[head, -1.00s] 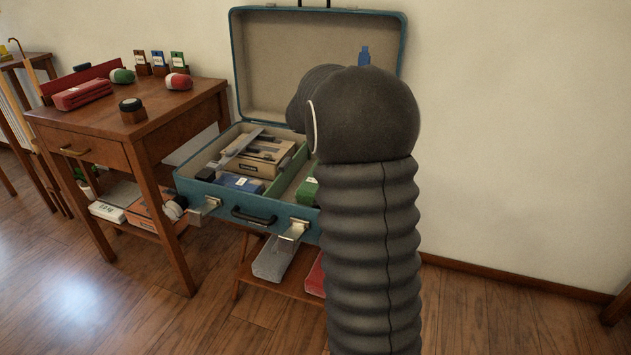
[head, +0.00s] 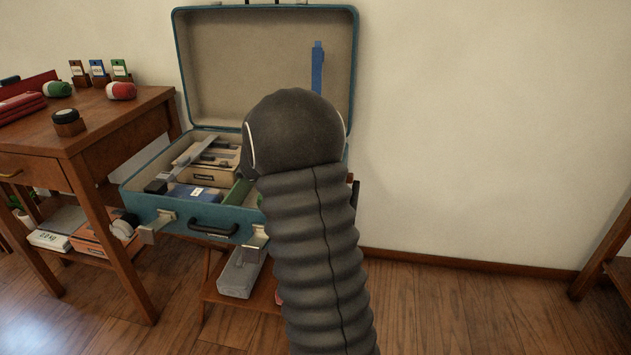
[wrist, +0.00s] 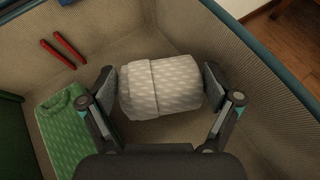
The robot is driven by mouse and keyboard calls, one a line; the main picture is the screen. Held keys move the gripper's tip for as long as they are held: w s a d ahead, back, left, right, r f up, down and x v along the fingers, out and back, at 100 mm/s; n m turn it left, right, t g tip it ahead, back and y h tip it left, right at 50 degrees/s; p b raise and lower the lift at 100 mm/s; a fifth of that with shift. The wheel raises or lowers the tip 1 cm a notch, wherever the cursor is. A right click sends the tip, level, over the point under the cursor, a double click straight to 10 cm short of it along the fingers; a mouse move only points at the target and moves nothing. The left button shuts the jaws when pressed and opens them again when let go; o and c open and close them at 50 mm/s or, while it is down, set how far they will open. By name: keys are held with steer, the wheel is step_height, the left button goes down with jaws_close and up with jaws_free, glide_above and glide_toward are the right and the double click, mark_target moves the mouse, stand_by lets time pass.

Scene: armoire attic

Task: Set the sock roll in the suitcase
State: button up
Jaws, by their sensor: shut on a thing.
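The pale grey patterned sock roll (wrist: 160,88) is between the two fingers of my gripper (wrist: 159,80) in the wrist view, and the gripper is shut on it. They are over or in the right-hand part of the open blue suitcase (head: 190,212), with the fabric lining around them. I cannot tell whether the roll touches the suitcase floor. In the head view my arm hides the gripper, the roll and most of that part.
A green patterned packet (wrist: 64,133) and a red slim item (wrist: 64,52) lie left of the roll. The left part holds a blue box (head: 195,192) and other items. A wooden table (head: 95,125) stands at left.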

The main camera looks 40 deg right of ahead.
steer(key=shift+f, duration=1.05)
steer(key=shift+f, duration=0.2)
steer(key=o, duration=0.9)
steer(key=shift+c, duration=0.2)
steer(key=shift+r, duration=0.1)
steer(key=shift+r, duration=0.2)
steer(key=v, duration=1.2)
steer(key=shift+f+p, duration=0.15)
steer(key=shift+p, duration=0.25)
